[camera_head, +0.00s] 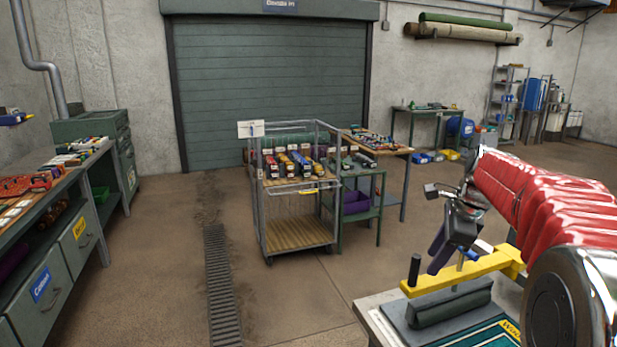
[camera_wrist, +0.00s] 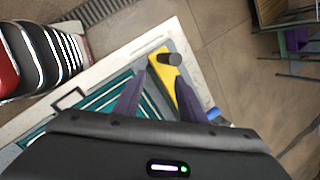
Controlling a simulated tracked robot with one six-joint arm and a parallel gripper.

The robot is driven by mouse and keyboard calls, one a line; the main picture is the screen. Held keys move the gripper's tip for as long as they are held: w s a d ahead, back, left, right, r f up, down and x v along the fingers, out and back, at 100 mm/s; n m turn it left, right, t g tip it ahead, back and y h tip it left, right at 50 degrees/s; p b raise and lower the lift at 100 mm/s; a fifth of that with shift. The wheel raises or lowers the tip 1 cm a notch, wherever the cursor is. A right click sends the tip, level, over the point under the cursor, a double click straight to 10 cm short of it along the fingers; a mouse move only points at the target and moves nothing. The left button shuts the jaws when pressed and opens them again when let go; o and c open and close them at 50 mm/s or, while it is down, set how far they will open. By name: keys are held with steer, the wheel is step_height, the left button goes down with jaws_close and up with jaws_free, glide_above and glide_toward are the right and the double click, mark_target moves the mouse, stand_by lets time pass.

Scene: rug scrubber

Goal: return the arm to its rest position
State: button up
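My arm, in a red ribbed sleeve, reaches in from the right of the head view. My gripper (camera_head: 440,262) points down over a bench (camera_head: 381,318) at the lower right. In the wrist view its two purple fingers (camera_wrist: 158,80) stand apart, with nothing seen held between them. A yellow bar (camera_head: 455,277) with a dark upright handle (camera_head: 414,270) is below and close to the fingers. It also shows past the fingertips in the wrist view (camera_wrist: 157,62). I cannot tell whether the fingers touch it.
A workbench (camera_head: 45,290) lines the left. Floor around the drain grate (camera_head: 220,285) is clear.

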steer(key=s+a+f+n, duration=0.1)
steer(key=s+a+n, duration=0.3)
steer(key=s+n, duration=0.3)
steer(key=s+a+f+n+t+h, duration=0.1)
steer(key=s+a+n, duration=0.4)
steer(key=s, duration=0.8)
steer(key=s+a+f+n+t, duration=0.1)
steer(key=s+a+f+n, duration=0.2)
steer(key=s+n, duration=0.6)
steer(key=shift+s+a+n+h, duration=0.3)
steer(key=shift+s+a, duration=0.6)
